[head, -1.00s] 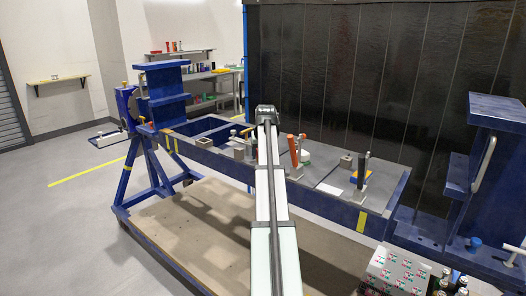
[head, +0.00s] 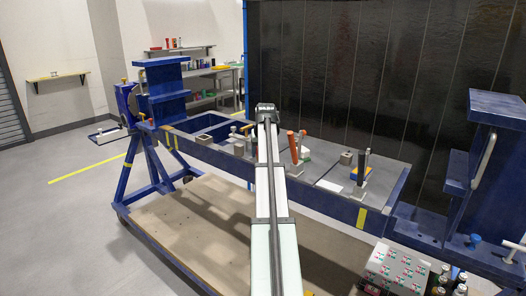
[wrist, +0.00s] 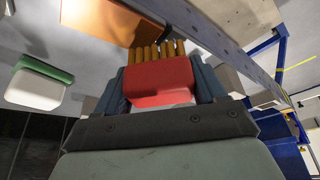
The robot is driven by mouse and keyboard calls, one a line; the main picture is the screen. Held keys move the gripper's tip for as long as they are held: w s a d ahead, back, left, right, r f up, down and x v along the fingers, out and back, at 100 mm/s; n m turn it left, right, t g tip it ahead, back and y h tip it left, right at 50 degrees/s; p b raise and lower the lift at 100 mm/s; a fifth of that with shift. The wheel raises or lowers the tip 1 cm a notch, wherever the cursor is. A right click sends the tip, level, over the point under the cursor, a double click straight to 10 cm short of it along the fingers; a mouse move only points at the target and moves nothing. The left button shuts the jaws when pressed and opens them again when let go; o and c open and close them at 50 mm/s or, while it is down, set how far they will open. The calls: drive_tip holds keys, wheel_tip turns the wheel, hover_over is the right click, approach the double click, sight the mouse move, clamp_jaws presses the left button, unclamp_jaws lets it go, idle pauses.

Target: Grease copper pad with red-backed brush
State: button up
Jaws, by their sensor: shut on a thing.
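The red-backed brush (wrist: 160,82) is between my gripper's fingers (wrist: 160,88) in the wrist view. Its tan bristles (wrist: 157,51) point away from my gripper, toward the top of the picture. A brown-orange surface (wrist: 105,18), which looks like the copper pad, lies beyond the bristles at the top. The bristle tips overlap its lower right edge in the picture; I cannot tell whether they touch it.
A green and white block (wrist: 38,85) is left of the brush. On the blue jig frame (head: 330,205) stand an orange-handled clamp (head: 292,142), a black-handled clamp (head: 364,165) and grey blocks (head: 346,158).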

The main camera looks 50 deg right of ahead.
drive_tip(key=shift+f, duration=0.65)
drive_tip(key=shift+s, duration=0.1)
